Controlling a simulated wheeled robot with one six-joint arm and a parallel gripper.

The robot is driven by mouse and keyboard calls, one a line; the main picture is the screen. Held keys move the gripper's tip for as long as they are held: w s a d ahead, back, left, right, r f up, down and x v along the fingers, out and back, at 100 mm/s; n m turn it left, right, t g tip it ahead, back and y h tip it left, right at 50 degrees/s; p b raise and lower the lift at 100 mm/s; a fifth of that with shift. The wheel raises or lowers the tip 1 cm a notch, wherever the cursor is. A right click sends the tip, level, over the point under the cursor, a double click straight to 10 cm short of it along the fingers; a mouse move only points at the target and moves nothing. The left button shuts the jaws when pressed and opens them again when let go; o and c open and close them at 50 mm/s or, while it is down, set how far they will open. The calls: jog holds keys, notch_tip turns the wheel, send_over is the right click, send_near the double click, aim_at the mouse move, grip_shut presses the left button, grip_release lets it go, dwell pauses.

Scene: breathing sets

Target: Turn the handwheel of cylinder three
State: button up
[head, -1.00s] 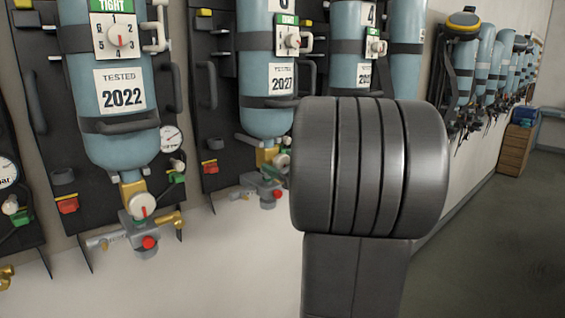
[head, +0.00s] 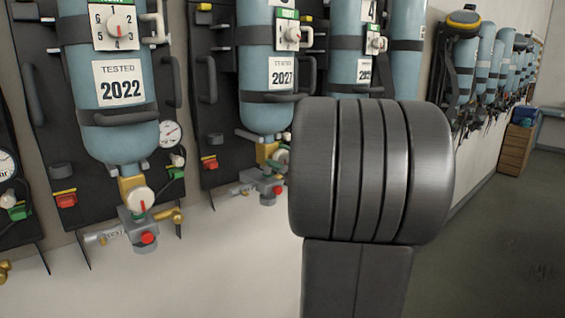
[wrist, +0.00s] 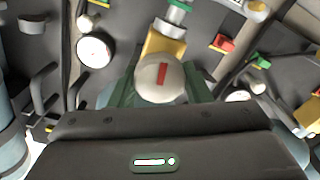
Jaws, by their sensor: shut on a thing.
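In the wrist view, a round pale handwheel (wrist: 158,80) with a red mark sits below a brass valve body (wrist: 166,42). My gripper (wrist: 160,88) has its dark green fingers on both sides of this handwheel and is shut on it. The red mark stands nearly upright, leaning slightly. In the head view my arm hides the gripper and the held wheel, and I cannot read a cylinder number. The blue cylinder marked 2022 (head: 115,135) has its own handwheel (head: 140,200) in plain view. The cylinder marked 2027 (head: 264,110) has a handwheel (head: 282,157) partly behind my arm.
A round gauge (wrist: 95,50), a red part (wrist: 222,43) and black handles (wrist: 43,85) lie close around the gripper. More cylinders (head: 485,65) line the wall at right. A wooden drawer unit (head: 516,148) stands beyond open floor (head: 490,250).

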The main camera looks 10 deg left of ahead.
jog(key=n+b, duration=0.3)
jog(key=n, duration=0.2)
jog(key=shift+s+f+b, duration=0.1)
jog(key=shift+f+b, duration=0.1)
jog(key=shift+b, duration=0.2)
jog(key=shift+n+b, duration=1.4)
jog(key=shift+n, duration=1)
jog(key=o, duration=1)
jog(key=shift+r, duration=0.1)
jog(key=v, duration=1.3)
jog(key=shift+s+d+b, duration=0.2)
jog(key=shift+s+b, duration=0.1)
jog(key=shift+b, duration=0.05)
dwell(2.0)
